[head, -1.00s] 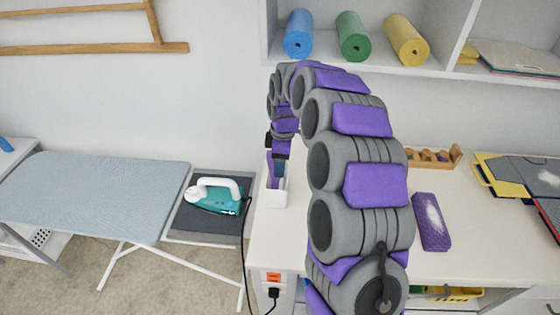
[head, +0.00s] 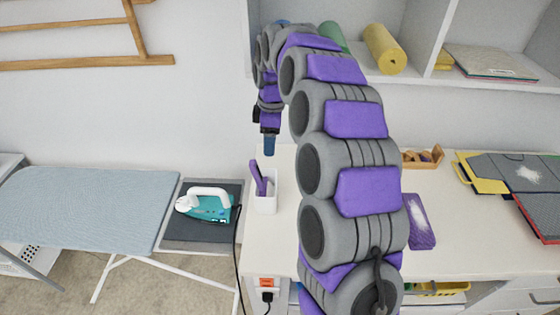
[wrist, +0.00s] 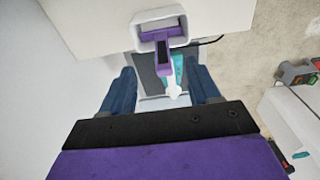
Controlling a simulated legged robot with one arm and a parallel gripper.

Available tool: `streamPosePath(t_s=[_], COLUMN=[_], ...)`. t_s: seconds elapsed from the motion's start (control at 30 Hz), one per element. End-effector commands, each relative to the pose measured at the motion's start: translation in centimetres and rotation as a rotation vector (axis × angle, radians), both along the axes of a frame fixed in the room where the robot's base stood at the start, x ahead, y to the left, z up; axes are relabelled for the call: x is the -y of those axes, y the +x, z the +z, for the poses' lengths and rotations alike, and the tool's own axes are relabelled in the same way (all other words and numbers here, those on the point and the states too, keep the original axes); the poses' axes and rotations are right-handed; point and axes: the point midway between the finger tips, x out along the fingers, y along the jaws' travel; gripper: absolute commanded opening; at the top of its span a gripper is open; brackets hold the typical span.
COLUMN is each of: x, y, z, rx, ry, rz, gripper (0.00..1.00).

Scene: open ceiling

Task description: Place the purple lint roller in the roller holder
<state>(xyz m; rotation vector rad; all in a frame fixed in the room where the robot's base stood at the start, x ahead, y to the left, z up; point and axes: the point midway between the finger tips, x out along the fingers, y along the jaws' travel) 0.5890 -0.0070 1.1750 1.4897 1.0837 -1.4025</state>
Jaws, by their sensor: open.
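The purple lint roller (head: 258,178) stands tilted in the white roller holder (head: 266,203) near the left end of the white table. Its upper part sticks out above the rim, and its lower part is hidden inside. My gripper (head: 269,148) is above the holder, apart from both. In the wrist view, the blue fingers of my gripper (wrist: 163,76) are spread with nothing between them. The roller (wrist: 163,45) and holder (wrist: 141,35) show beyond the fingertips there.
A teal and white iron (head: 207,207) sits on a dark pad left of the table, beside the blue ironing board (head: 85,210). A purple pad (head: 421,222) lies right of my arm. A shelf with rolled mats (head: 385,50) is above the table.

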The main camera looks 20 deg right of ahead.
Motion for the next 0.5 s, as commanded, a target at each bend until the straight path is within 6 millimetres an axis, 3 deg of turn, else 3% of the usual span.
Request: streamPosePath(t_s=[0.27, 0.37, 0.5], x=[-0.3, -0.9, -1.7], y=[-1.1, -3.4, -8.4], z=[0.7, 1.5, 2.8], rx=[-0.003, -0.016, -0.041], ry=[0.004, 0.009, 0.01], rz=[-0.025, -0.081, -0.211], gripper=[0.61, 0.61, 0.61])
